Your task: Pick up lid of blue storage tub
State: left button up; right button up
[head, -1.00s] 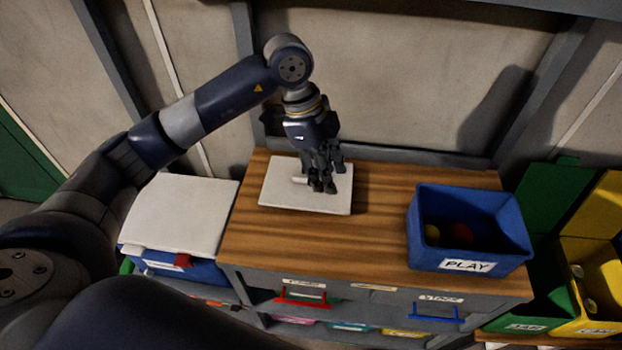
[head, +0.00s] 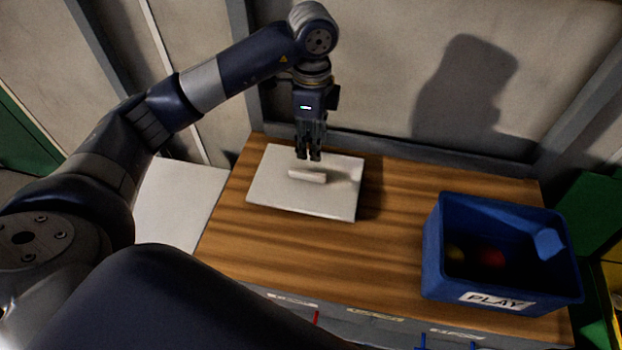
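The lid, a flat white slab (head: 270,195) with a raised white bar handle (head: 307,175), lies on the wooden top. The open blue tub (head: 505,220) labelled PLAY stands to its right, with a yellow and a red ball inside. My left gripper (head: 308,157) points down just above and behind the handle as seen here. It looks apart from the handle, which shows unheld. The fingers appear close together, but this angle does not show how wide the gap is. My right gripper is not in view.
A second white lid-like surface (head: 180,215) lies left of the bench, partly behind my arm. The wooden bench top (head: 390,210) is clear between lid and tub. A wall stands close behind it. Green (head: 590,212) and yellow bins are at the right edge.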

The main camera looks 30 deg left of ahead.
aim_at(307, 172)
pick_arm(q)
jog(key=f, duration=0.1)
jog(key=s+f, duration=0.1)
jog(key=f, duration=0.1)
jog(key=shift+a+f+p, duration=0.1)
jog(key=shift+f+p, duration=0.1)
jog(key=shift+p, duration=0.2)
jog(key=shift+w+f, duration=0.15)
jog(key=shift+f, duration=0.4)
jog(key=f, duration=0.1)
jog(key=f+p, duration=0.1)
jog(key=f, duration=0.1)
jog(key=f+p, duration=0.1)
jog(key=shift+a+f, duration=0.2)
jog(key=shift+a, duration=0.1)
jog(key=shift+f, duration=0.25)
grip_shut()
